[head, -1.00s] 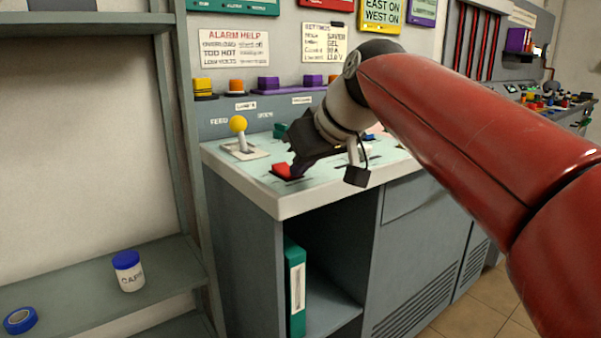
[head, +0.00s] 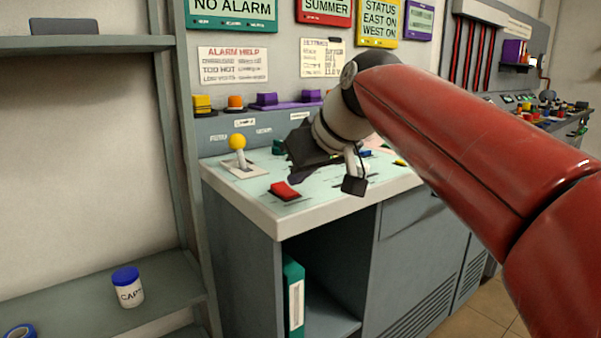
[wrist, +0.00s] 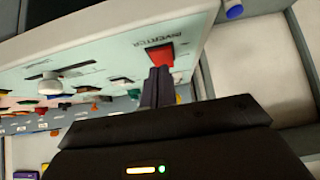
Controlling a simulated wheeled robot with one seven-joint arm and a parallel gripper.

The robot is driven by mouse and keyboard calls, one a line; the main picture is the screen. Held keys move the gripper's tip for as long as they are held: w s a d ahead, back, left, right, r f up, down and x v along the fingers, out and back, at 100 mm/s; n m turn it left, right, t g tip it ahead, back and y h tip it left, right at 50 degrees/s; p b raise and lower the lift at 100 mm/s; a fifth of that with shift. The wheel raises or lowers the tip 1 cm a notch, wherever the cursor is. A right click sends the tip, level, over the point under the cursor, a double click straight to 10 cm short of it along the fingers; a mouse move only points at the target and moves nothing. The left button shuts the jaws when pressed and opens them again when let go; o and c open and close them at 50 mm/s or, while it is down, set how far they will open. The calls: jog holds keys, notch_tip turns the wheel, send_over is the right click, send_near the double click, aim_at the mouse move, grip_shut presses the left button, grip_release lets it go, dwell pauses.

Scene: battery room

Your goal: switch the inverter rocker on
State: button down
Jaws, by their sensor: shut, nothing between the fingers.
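The inverter rocker is a red switch (head: 285,191) near the front left corner of the console top. In the wrist view the red rocker (wrist: 160,56) sits beside the label "INVERTER", just beyond my fingertips. My gripper (wrist: 158,75) is shut and empty, its dark fingers pointing toward the rocker. I cannot tell from the picture which way the rocker is tipped.
A yellow-knobbed lever (head: 238,143) stands behind and left of the rocker. Yellow, orange and purple buttons line the console's back ledge. A shelf at left holds a white jar with a blue lid (head: 128,287). A teal binder (head: 293,295) stands under the console.

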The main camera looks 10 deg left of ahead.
jog(key=r+p, duration=0.2)
jog(key=r, duration=0.1)
jog(key=r+p, duration=0.1)
jog(key=shift+s+d+r+p, duration=0.15)
jog(key=shift+s+r+p, duration=0.15)
jog(key=shift+r, duration=0.05)
jog(key=s+d+r+b, duration=0.1)
jog(key=s+d+r, duration=0.4)
jog(key=d, duration=0.1)
jog(key=shift+d, duration=0.2)
jog(key=s+d+f+m+h, duration=0.2)
jog(key=s+d+f+m, duration=0.1)
jog(key=d+f, duration=0.4)
jog(key=s+d+f+m+h, duration=0.2)
jog(key=s+d+f, duration=0.4)
jog(key=f, duration=0.8)
jog(key=s+d+f+m+h, duration=0.2)
jog(key=s+d+f+m, duration=0.3)
jog(key=d+f, duration=0.3)
notch_tip(320, 180, down, 3)
jog(key=shift+s+d+f+h, duration=0.15)
jog(key=shift+s+d+h, duration=0.1)
jog(key=shift+d+h, duration=0.15)
